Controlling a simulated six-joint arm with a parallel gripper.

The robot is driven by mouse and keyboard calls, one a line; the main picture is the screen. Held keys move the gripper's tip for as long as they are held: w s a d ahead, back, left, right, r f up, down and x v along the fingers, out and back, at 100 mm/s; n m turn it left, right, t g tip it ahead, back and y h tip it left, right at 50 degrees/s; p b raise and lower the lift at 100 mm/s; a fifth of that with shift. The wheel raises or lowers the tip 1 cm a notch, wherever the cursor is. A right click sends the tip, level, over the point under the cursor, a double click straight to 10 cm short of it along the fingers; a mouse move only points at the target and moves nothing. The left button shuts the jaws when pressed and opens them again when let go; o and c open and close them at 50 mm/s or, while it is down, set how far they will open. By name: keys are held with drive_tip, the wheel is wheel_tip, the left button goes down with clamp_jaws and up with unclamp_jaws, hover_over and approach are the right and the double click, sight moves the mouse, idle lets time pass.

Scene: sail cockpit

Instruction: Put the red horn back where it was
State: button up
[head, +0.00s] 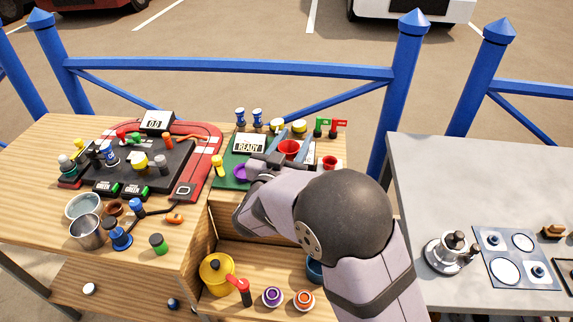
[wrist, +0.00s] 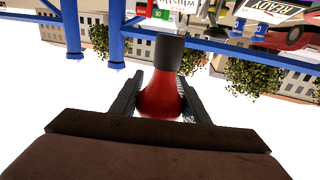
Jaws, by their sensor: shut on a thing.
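In the wrist view the red horn (wrist: 160,100) sits between the two dark fingers of my gripper (wrist: 160,94), which is shut on it. Its red body flares toward the palm and its dark grey end points away from me. In the head view my gripper (head: 268,160) is over the near part of the green board (head: 230,180). There my wrist and arm cover much of the board. A red round, cup-like thing (head: 289,148) shows just beyond the gripper; I cannot tell whether it is the horn. Where the horn was before is not clear.
A READY display (head: 249,144), a yellow piece (head: 218,165) and a purple ring (head: 242,171) are near my gripper. A black and red panel (head: 140,165) with several pieces lies left. A blue fence (head: 235,70) runs behind the tables.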

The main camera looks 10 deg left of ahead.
drive_tip(key=shift+f+p, duration=0.35)
drive_tip(key=shift+f, duration=4.55)
drive_tip(key=shift+f, duration=0.1)
drive_tip(key=o, duration=1.2)
drive_tip(key=shift+o, duration=0.2)
drive_tip(key=b+v, duration=0.2)
drive_tip(key=v, duration=0.9)
drive_tip(key=shift+o, duration=0.5)
drive_tip(key=shift+s+a, duration=0.2)
drive_tip(key=shift+s, duration=0.3)
